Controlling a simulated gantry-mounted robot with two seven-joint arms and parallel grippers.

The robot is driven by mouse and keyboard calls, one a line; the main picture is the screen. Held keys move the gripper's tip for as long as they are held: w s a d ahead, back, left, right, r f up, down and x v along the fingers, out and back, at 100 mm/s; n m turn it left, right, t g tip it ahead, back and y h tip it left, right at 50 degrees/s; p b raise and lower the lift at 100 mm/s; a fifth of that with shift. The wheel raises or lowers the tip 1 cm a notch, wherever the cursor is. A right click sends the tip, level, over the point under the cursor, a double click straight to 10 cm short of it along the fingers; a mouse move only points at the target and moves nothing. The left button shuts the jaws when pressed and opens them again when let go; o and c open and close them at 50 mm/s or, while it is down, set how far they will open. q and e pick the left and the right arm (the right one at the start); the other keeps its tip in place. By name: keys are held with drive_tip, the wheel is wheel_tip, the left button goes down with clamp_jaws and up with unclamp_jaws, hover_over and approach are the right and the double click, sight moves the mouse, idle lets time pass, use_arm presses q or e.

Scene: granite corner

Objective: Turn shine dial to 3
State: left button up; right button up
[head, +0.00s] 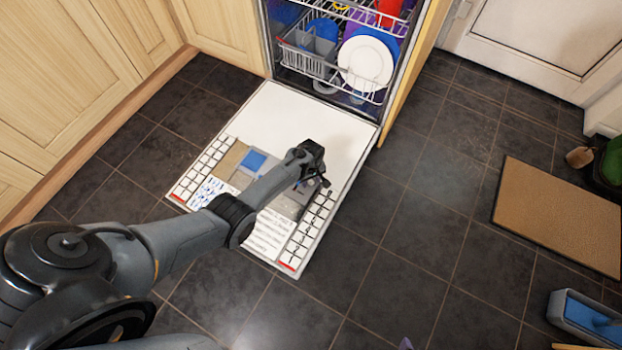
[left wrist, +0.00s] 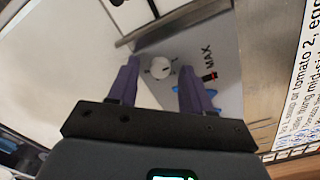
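The shine dial (left wrist: 160,68) is a small round white knob on the grey dispenser panel, in the left wrist view. A dark line crosses its face, and the marks around it are too small to read. My left gripper (left wrist: 159,66) is open, with one purple finger on each side of the dial; I cannot tell if they touch it. In the head view my left gripper (head: 314,181) is over the inside of the lowered dishwasher door (head: 290,115) and hides the dial. A small purple tip (head: 405,344) at the bottom edge may be my right gripper.
The dishwasher's racks hold a white plate (head: 365,62) and other dishes. Cupboards (head: 60,70) stand at the left. A brown mat (head: 560,215) lies at the right, with a blue dustpan (head: 590,318) nearer. The dark tiled floor right of the door is clear.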

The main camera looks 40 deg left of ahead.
use_arm(q)
clamp_jaws()
